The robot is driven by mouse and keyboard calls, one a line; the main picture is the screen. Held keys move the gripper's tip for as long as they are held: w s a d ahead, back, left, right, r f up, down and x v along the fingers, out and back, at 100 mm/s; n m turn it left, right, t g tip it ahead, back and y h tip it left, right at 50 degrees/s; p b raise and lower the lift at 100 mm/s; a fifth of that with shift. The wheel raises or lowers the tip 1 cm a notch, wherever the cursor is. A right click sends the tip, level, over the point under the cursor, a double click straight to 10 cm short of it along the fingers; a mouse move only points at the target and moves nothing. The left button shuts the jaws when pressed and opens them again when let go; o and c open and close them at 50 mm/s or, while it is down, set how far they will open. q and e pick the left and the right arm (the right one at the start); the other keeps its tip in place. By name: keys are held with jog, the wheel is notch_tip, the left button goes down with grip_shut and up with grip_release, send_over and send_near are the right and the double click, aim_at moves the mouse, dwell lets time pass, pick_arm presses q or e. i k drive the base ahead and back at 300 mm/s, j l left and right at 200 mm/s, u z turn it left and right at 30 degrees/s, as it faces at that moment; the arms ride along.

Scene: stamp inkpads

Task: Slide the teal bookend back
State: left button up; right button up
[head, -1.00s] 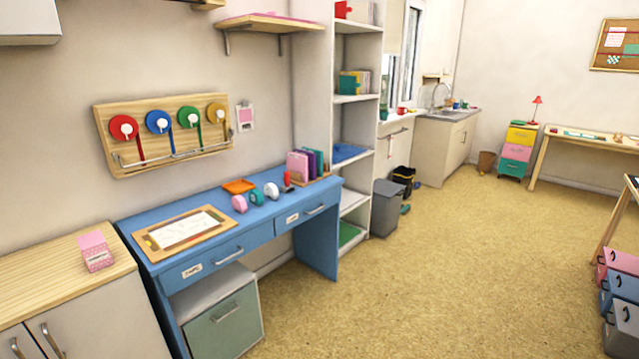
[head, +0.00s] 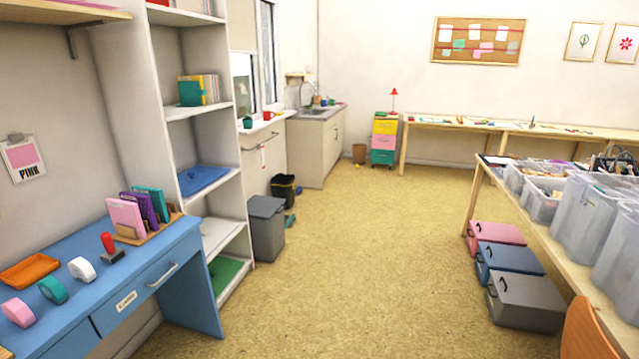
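A teal block that looks like the bookend (head: 190,93) stands upright on a shelf of the tall white shelf unit (head: 118,95), left of centre in the head view. It stands at the left end of a row of yellow and pale books (head: 211,88), against them or very close. It looks near the front of that shelf; its exact depth is hard to tell. Neither of my grippers is in view.
The blue desk (head: 185,250) holds tape rolls, an orange tray (head: 30,270), a red-handled stamp (head: 109,244) and a book rack. A grey bin (head: 267,232) stands beside the shelf unit. The middle floor is clear; a table with clear bins (head: 545,205) stands right.

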aim_at(190, 94)
jog(key=i+u, duration=0.2)
jog(key=i, duration=0.5)
jog(key=i+l+u, duration=0.25)
jog(key=i, duration=0.5)
